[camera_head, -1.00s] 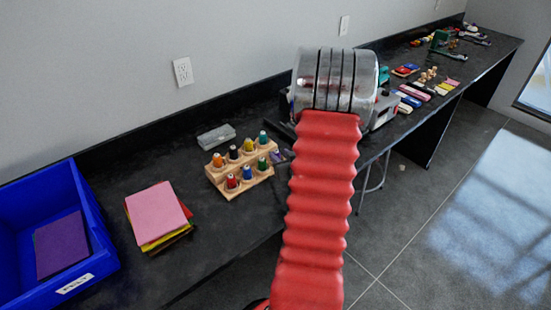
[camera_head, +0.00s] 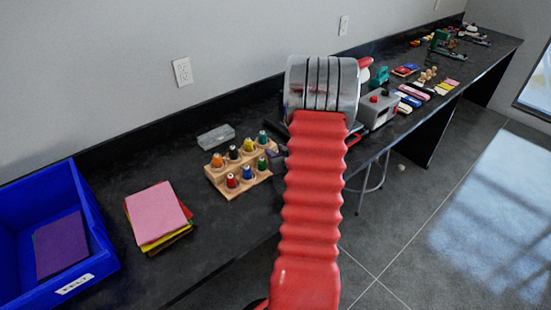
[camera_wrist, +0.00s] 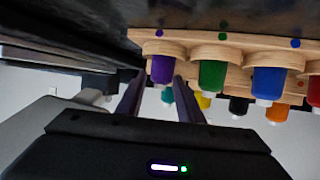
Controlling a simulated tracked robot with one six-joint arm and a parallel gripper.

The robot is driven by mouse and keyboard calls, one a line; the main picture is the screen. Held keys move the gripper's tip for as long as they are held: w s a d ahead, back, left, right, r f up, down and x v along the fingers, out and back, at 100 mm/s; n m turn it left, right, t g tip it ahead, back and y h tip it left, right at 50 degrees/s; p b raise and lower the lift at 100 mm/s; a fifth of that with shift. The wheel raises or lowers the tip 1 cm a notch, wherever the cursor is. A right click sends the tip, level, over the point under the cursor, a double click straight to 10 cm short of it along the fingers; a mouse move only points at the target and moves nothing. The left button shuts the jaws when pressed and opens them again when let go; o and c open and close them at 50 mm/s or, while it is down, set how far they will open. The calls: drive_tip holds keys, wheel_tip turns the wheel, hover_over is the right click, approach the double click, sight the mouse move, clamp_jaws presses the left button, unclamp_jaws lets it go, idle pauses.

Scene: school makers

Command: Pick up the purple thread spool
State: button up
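The purple thread spool (camera_wrist: 162,68) sits in the wooden rack (camera_wrist: 187,46) in the wrist view, which looks upside down. My gripper (camera_wrist: 160,80) is open, with one dark finger on each side of the purple spool near its tips. I cannot tell whether the fingers touch it. The green spool (camera_wrist: 212,75) and the blue spool (camera_wrist: 268,82) stand in the same row to the right. In the head view the rack (camera_head: 226,182) stands on the bench beside my red arm.
A clear box (camera_head: 216,137) lies behind the rack. Felt sheets (camera_head: 157,213) and a blue bin (camera_head: 98,262) are to the left. A grey device with a red button (camera_head: 377,110) is right of my arm. Bare black bench lies between felt and rack.

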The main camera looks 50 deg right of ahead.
sight(276, 150)
idle(0.4)
drive_tip(key=c, duration=0.8)
drive_tip(key=shift+r, duration=0.1)
drive_tip(key=shift+r, duration=4.9)
